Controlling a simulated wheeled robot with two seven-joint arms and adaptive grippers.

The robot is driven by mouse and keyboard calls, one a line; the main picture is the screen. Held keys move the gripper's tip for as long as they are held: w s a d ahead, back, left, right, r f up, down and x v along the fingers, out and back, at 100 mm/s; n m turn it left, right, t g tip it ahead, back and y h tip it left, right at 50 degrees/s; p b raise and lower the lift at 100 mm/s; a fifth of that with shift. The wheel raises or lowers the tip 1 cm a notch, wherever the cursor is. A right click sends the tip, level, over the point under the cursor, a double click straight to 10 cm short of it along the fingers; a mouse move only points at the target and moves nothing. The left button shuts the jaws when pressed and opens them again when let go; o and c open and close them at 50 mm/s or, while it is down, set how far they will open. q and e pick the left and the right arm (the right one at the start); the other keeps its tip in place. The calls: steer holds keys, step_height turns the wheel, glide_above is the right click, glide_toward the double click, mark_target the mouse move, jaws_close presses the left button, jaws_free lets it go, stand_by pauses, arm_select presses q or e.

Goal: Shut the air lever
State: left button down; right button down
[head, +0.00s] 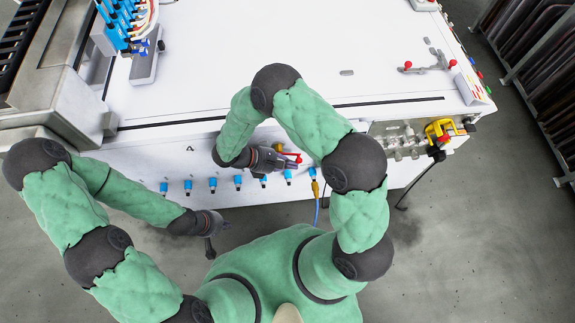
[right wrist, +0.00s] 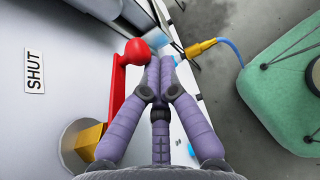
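The red air lever (right wrist: 117,82) has a round red knob and sits on a brass hex fitting (right wrist: 90,140) against the white panel. A label reading SHUT (right wrist: 35,72) is on the panel left of the lever. My right gripper (right wrist: 160,65) has its purple fingertips together with nothing visible between them. They are just right of the knob; whether they touch it I cannot tell. In the head view the lever (head: 290,154) shows beside my right gripper (head: 292,166). My left gripper (head: 212,236) hangs away from the panel at the lower left, too small to read.
A row of blue fittings (head: 212,184) runs along the panel's lower edge. A yellow connector with a blue hose (right wrist: 200,47) is to the right of the fingers. A yellow-handled valve assembly (head: 438,130) is at the front right corner. The floor in front is clear.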

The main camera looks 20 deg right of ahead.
steer(key=shift+s+d+r+p, duration=0.1)
steer(key=shift+d+r+p, duration=0.25)
steer(key=shift+r, duration=0.2)
steer(key=shift+d, duration=0.1)
stand_by(0.5)
steer(key=v, duration=1.2)
steer(key=shift+f, duration=0.1)
stand_by(0.3)
